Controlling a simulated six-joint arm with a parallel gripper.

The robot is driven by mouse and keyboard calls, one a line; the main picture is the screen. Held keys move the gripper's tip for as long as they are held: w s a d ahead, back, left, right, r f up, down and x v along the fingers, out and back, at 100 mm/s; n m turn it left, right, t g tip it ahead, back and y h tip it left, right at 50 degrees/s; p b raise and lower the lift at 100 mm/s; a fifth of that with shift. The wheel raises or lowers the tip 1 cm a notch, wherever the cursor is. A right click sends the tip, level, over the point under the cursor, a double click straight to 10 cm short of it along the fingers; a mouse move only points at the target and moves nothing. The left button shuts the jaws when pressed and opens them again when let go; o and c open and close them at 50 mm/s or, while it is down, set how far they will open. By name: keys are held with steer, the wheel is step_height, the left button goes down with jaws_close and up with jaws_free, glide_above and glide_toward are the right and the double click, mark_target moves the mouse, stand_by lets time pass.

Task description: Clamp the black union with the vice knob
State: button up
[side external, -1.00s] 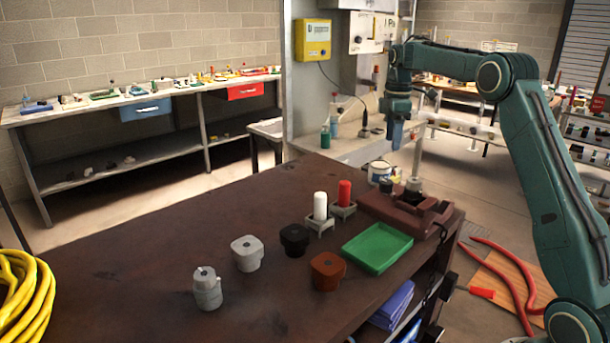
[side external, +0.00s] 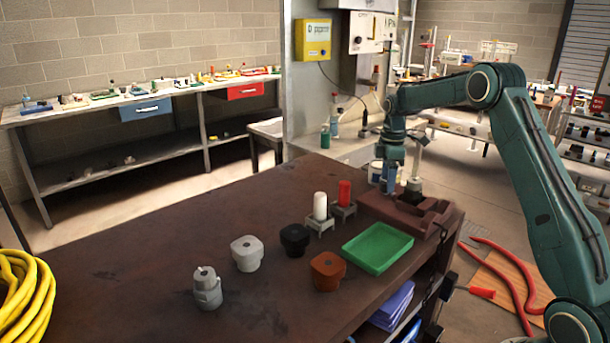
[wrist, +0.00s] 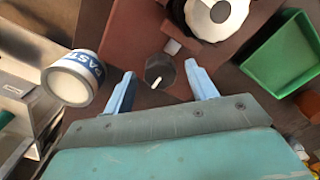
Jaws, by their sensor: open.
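The brown-red vice (side external: 436,214) sits on the right end of the bench. A black union (side external: 413,187) stands upright in it. In the wrist view its pale faceted top with a dark hole (wrist: 220,12) shows at the top edge, with black around it. The vice knob (wrist: 160,71) is a dark round knob with a white mark. My gripper (wrist: 160,76) is open, one finger on each side of the knob, with visible gaps. In the side view my gripper (side external: 388,187) points down at the vice's left end and hides the knob.
A white can (wrist: 70,80) stands close beside the vice. A green tray (side external: 377,248), white and red cylinders (side external: 320,206) (side external: 344,193) in grey holders, and black, white, orange and grey fittings (side external: 295,240) (side external: 247,254) (side external: 327,271) (side external: 207,289) stand on the bench.

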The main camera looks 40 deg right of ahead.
steer(key=shift+f, duration=0.65)
steer(key=c, duration=1)
